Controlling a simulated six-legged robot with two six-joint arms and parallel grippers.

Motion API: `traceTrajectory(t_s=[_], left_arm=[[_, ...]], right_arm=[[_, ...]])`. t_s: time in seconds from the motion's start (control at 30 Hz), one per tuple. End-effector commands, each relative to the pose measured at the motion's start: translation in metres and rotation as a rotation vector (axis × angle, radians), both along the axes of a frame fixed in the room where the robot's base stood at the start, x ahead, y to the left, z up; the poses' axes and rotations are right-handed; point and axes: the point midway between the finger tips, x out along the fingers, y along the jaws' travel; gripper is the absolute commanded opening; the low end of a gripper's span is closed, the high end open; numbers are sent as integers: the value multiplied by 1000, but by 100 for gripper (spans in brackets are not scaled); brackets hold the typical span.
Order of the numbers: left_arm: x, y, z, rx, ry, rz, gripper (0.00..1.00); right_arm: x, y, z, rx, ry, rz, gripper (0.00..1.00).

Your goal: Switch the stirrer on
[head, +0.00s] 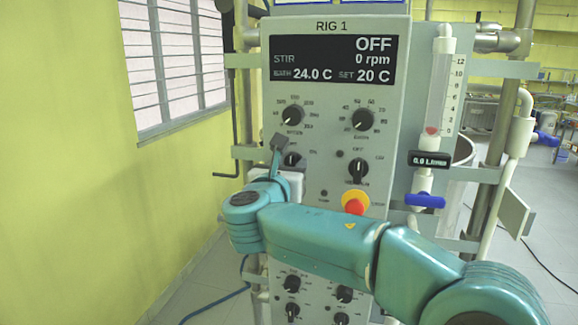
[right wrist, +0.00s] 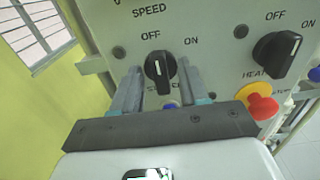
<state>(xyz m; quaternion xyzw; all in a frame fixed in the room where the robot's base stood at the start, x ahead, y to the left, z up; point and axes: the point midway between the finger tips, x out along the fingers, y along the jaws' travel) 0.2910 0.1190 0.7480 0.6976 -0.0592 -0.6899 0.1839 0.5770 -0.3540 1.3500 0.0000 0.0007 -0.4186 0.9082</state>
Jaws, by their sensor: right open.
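The stirrer switch is a black rotary knob (right wrist: 160,68) with OFF and ON marked above it. Its white pointer line aims up toward OFF. The head view also shows this knob (head: 291,159), partly covered by my gripper. My right gripper (right wrist: 155,85) is open, with one finger on each side of the knob. I cannot tell whether the fingers touch it. In the head view my right gripper (head: 279,150) is in front of the panel. The display (head: 332,60) on the RIG 1 panel reads STIR OFF and 0 rpm. My left gripper is out of view.
The heater knob (right wrist: 277,54) is to the right of the stirrer knob. A red emergency button (head: 355,202) on a yellow base sits below it. Two larger dials (head: 292,116) (head: 362,119) are above. A blue-handled valve (head: 425,200) is right of the panel.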

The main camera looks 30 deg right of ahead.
Motion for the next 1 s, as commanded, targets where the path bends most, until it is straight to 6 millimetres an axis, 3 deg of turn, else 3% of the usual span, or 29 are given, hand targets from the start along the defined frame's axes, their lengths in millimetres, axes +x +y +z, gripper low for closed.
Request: traceTrajectory(t_s=[0.03,0.17,0.57,1.0], left_arm=[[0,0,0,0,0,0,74],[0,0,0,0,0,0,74],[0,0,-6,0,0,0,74],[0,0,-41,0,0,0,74]], right_arm=[[0,0,0,0,0,0,44],[0,0,0,0,0,0,1],[-1,0,-2,26,-29,-1,0],[-2,-1,-5,235,-275,0,0]])
